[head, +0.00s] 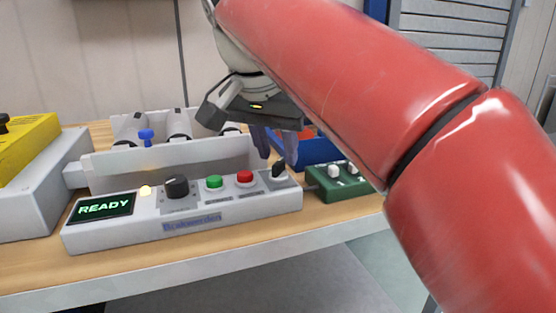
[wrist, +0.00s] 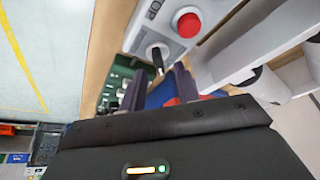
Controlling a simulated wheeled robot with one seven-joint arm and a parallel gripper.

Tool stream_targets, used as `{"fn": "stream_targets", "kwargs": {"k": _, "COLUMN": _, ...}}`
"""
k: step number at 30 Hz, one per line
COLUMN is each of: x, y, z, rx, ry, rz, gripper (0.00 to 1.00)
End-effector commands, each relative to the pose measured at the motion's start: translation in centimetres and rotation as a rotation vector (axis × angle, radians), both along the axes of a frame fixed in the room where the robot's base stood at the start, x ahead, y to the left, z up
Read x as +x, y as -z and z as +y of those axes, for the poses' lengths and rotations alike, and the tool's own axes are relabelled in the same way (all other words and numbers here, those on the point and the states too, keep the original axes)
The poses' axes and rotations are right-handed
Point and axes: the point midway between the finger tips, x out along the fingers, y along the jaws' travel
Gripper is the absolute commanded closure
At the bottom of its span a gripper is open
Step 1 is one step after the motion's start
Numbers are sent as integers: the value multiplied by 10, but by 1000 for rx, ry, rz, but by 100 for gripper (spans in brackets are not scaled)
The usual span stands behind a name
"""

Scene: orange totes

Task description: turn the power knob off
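A white control panel (head: 130,233) has a green READY display (head: 104,207), a large black dial (head: 177,187), a green button (head: 214,183) and a red button (head: 244,178). A small black knob (head: 279,170) sits at its right end; it looks like the power knob, but its label is too small to read. The knob also shows in the wrist view (wrist: 158,55), near the red button (wrist: 188,22). My gripper (head: 275,150) points down just above this knob. In the wrist view its fingers (wrist: 160,80) are apart and empty, with the knob just beyond their tips; I cannot tell whether they touch it.
A green box (head: 338,182) with white switches stands right of the panel, and a blue bin (head: 318,150) lies behind. A white rack (head: 170,160) with cylinders stands behind the panel. A grey and yellow machine (head: 25,150) is at left. The wooden table front (head: 150,262) is clear.

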Motion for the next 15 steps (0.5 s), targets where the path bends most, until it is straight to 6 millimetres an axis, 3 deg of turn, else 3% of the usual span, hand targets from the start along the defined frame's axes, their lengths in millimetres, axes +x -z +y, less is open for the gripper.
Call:
{"fn": "stream_targets", "kwargs": {"k": 5, "x": 5, "y": 16, "z": -3, "rx": 0, "ry": 0, "rz": 1, "gripper": 68}}
{"fn": "stream_targets", "kwargs": {"k": 14, "x": 7, "y": 17, "z": -4, "rx": 1, "ry": 0, "rz": 0, "gripper": 68}}
{"fn": "stream_targets", "kwargs": {"k": 15, "x": 7, "y": 17, "z": -4, "rx": 1, "ry": 0, "rz": 0, "gripper": 73}}
